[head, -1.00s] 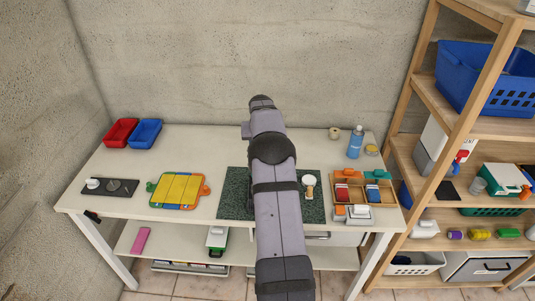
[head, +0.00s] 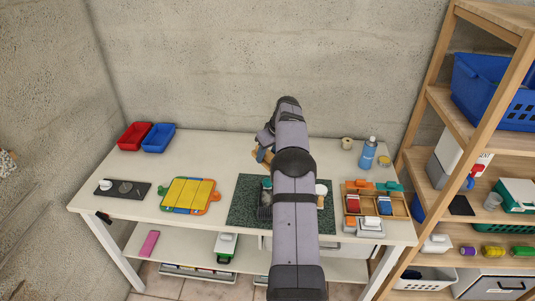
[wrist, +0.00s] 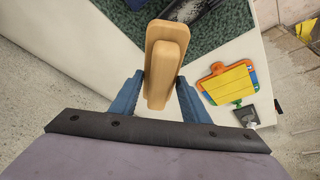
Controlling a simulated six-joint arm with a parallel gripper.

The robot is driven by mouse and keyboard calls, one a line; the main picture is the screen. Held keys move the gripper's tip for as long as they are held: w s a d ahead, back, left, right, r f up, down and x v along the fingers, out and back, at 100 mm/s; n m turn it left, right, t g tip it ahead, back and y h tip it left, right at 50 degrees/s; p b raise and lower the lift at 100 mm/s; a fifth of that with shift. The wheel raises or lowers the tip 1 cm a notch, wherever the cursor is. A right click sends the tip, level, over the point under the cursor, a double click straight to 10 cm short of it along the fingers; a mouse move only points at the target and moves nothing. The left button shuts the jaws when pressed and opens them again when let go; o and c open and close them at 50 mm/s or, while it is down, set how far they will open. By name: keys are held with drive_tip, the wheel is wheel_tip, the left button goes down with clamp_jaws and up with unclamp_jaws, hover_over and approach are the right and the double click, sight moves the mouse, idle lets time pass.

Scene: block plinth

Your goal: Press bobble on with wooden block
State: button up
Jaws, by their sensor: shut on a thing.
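My gripper (wrist: 160,88) is shut on a pale wooden block (wrist: 166,50), with a blue finger on each side of it. In the head view the block (head: 260,156) shows as a small tan piece left of my arm, behind the green mat and raised above the table as far as I can tell. A white round-topped thing (head: 321,189), likely the bobble, stands on the mat's right part, partly hidden by my arm. It is apart from the block. A dark thing (head: 265,192) on the mat, left of my arm, is too small to identify.
The dark green mat (head: 243,208) lies at the table's front middle. A yellow board (head: 190,194) and black tray (head: 134,190) are to its left. A wooden compartment tray (head: 371,207) is to its right, with a blue bottle (head: 368,153) behind. The back-left middle of the table is clear.

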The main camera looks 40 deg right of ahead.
sight(268, 180)
drive_tip(key=shift+f+b, duration=1.6)
drive_tip(key=shift+f, duration=0.35)
drive_tip(key=shift+f+b, duration=1.6)
drive_tip(key=shift+f, duration=0.9)
drive_tip(key=shift+s+a+f, duration=0.15)
drive_tip(key=shift+s+f, duration=0.05)
drive_tip(key=shift+f, duration=0.2)
idle(1.2)
drive_tip(key=shift+r, duration=0.1)
idle(0.5)
drive_tip(key=shift+w+r+p, duration=0.2)
drive_tip(key=shift+r+p, duration=0.55)
drive_tip(key=shift+r, duration=0.3)
drive_tip(key=shift+r+p, duration=2.15)
drive_tip(key=shift+r, duration=1.05)
